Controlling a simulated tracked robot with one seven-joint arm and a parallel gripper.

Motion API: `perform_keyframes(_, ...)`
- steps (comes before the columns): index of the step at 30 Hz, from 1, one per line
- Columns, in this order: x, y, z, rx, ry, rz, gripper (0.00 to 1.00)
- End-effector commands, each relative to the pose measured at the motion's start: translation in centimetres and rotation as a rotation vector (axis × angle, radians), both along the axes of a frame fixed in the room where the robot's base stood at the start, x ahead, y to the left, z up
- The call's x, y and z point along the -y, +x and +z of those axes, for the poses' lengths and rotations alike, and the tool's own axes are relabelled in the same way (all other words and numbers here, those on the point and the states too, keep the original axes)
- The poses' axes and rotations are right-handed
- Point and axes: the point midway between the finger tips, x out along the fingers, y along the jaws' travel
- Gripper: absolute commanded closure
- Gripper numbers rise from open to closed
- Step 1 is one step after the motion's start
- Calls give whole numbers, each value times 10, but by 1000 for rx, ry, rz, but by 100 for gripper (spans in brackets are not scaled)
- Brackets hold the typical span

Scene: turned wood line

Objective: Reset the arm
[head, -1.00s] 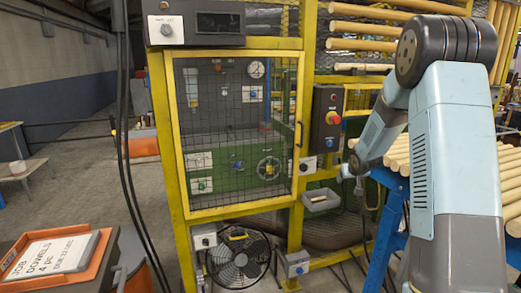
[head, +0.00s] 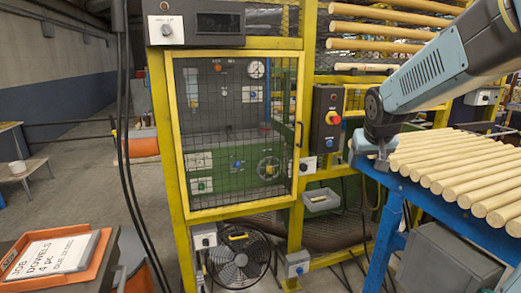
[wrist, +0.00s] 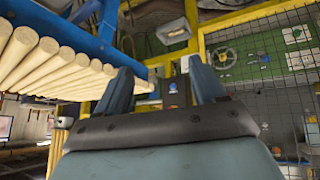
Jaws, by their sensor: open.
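My arm (head: 425,75) reaches in from the upper right in the head view. My gripper (head: 370,150) is at its lower end, close to the left end of the blue rack of dowels. In the wrist view my gripper (wrist: 165,85) shows two blue-grey fingers spread apart, with nothing between them. The dowels (wrist: 45,70) lie left of the fingers in that view. Whether a finger touches the rack cannot be told.
A yellow-framed mesh guard (head: 240,135) encloses a green machine. A blue rack (head: 400,188) of pale dowels (head: 460,165) stands at right. A red-and-yellow stop button (head: 332,117) and a grey tray (head: 321,199) are left of my gripper. A fan (head: 238,258) sits below.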

Motion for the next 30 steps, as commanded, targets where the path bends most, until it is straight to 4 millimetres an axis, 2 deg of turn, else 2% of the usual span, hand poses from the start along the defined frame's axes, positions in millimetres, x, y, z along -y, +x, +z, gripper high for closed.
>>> perform_keyframes(1,-4,-17,6,-3,5,1,31)
perform_keyframes(7,-19,-79,16,-38,33,9,31)
perform_keyframes(15,-38,-162,17,-88,78,34,31)
perform_keyframes(18,-43,-187,14,-104,92,46,31)
perform_keyframes(24,-48,-215,9,-125,111,62,31)
perform_keyframes(30,-50,-219,8,-130,114,64,31)
